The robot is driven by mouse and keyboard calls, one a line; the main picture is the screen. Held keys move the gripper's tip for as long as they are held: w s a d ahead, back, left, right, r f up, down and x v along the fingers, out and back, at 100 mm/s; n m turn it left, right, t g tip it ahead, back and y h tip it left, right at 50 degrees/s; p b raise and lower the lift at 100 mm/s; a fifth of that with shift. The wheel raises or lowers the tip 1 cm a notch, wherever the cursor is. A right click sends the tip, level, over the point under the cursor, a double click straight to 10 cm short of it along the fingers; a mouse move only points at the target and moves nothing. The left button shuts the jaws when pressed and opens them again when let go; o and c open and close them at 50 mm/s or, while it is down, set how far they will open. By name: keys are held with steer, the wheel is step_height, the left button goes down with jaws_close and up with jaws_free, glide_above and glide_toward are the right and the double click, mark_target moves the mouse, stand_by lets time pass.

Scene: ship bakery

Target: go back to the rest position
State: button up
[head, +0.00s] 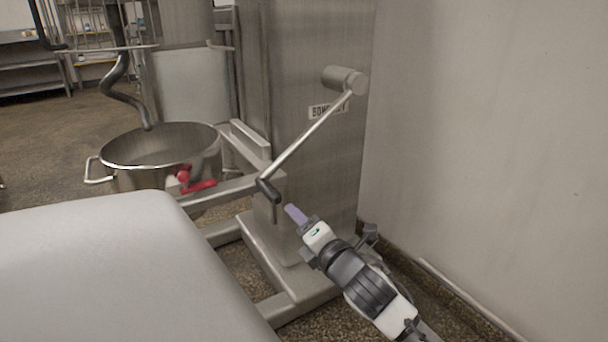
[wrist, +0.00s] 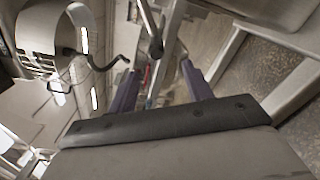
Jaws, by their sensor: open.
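My gripper (head: 295,214) is on the right in the head view, pointing up and left, with purple fingers. In the wrist view, its two fingers (wrist: 160,85) stand apart with nothing held between them. A metal crank lever (head: 312,137) on the mixer's column has a round knob at its upper end and a dark end piece (head: 267,190) at its lower end. That dark end piece is just above and left of my fingertips in the head view. The wrist view shows the lever (wrist: 148,20) beyond the fingertips; they look apart from it.
The mixer's steel column (head: 310,60) stands behind my gripper, with its base legs (head: 262,262) below. A steel bowl (head: 150,165) and red handle (head: 198,187) are to the left. A pale surface (head: 110,265) fills the lower left. A plain wall (head: 480,130) bounds the right.

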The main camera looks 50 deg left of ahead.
steer(key=shift+d, duration=0.45)
stand_by(0.3)
